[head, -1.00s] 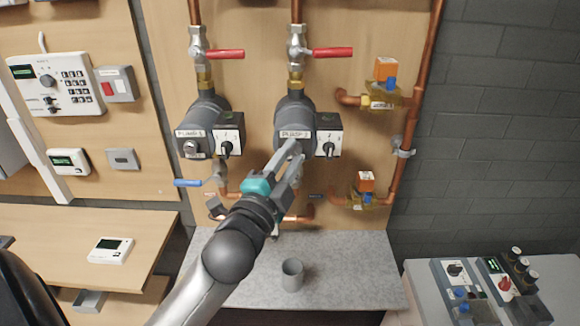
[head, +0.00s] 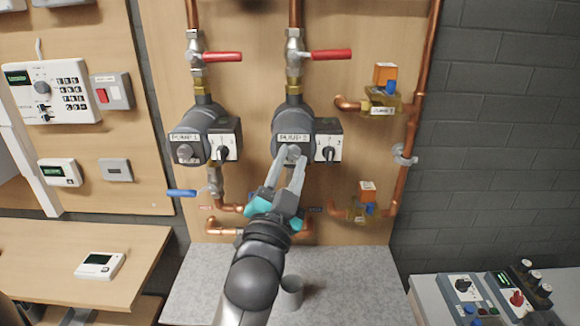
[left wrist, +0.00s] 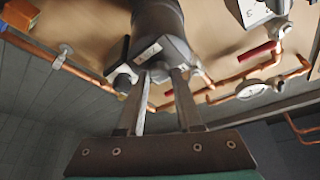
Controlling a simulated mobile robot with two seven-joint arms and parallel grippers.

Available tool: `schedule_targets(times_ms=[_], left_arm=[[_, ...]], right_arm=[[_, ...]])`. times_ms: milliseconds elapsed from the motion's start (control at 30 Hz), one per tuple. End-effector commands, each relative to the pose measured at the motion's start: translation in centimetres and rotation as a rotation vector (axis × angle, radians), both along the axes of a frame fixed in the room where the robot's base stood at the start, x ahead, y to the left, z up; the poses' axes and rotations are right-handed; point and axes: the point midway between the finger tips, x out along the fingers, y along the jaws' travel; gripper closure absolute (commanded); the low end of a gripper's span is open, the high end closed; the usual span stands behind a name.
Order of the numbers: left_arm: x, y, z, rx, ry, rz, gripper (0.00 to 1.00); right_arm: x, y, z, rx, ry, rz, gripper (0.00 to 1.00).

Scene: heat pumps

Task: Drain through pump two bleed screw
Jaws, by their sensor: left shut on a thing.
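Pump two (head: 293,122), a dark grey body labelled PUMP 2, hangs in the right pipe run on the wooden board; it also shows in the left wrist view (left wrist: 158,22). My left gripper (head: 292,155) reaches up to its front, just below the label. The fingertips (left wrist: 160,74) are close together on the bleed screw at the pump's face, and they mostly hide the screw. A grey cup (head: 291,291) stands on the worktop below, partly behind my left arm. My right gripper is not in view.
Pump one (head: 200,132), with its bleed screw bare, is to the left. Red-handled valves (head: 330,55) sit above, and a blue lever (head: 182,193) is at lower left. Pump two's switch box (head: 328,149) is close to the right of the fingers. The grey worktop (head: 350,285) is otherwise mostly clear.

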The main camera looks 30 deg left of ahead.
Motion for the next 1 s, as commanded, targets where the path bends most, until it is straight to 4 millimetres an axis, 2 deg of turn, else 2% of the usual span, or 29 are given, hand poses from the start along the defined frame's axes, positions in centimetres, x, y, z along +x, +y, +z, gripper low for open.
schedule_targets(times_ms=[433,467,500,700,1000], left_arm=[[0.01,0.0,0.06,-0.009,-0.006,0.001,1.0],[0.01,0.0,0.06,-0.009,-0.006,0.001,0.64],[0.0,0.0,0.05,-0.009,-0.006,0.001,0.59],[0.01,0.0,0.04,-0.008,-0.005,0.0,0.37],[0.04,0.0,-0.04,-0.007,-0.004,0.0,0.36]], right_arm=[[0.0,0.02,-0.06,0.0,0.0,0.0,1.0],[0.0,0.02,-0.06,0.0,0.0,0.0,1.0],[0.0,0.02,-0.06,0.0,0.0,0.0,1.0],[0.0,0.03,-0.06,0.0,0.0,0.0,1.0],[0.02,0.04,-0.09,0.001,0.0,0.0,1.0]])
